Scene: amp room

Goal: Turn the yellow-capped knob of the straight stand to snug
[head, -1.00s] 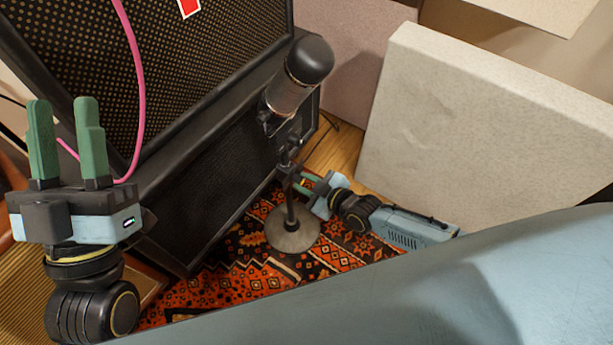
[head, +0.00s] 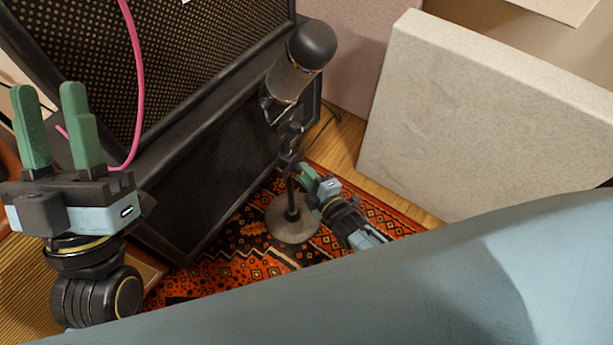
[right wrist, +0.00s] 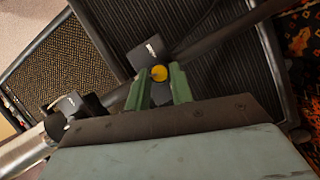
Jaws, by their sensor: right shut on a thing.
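The straight stand has a round grey base (head: 293,222) on the rug and carries a dark microphone (head: 300,62) at its top. In the right wrist view the yellow-capped knob (right wrist: 159,73) sits between the green fingertips of my right gripper (right wrist: 160,88), which is shut on it. A black clamp block (right wrist: 146,52) is just beyond the knob. In the head view my right gripper (head: 308,176) is low beside the stand's pole, and the knob cannot be made out there. My left gripper (head: 52,130) is raised at the left, open and empty, with its fingers upward.
Stacked amplifier cabinets (head: 215,165) stand close behind and left of the stand. A pink cable (head: 137,80) hangs in front of them. A pale panel (head: 480,125) leans at the right. The patterned rug (head: 250,265) lies under the stand.

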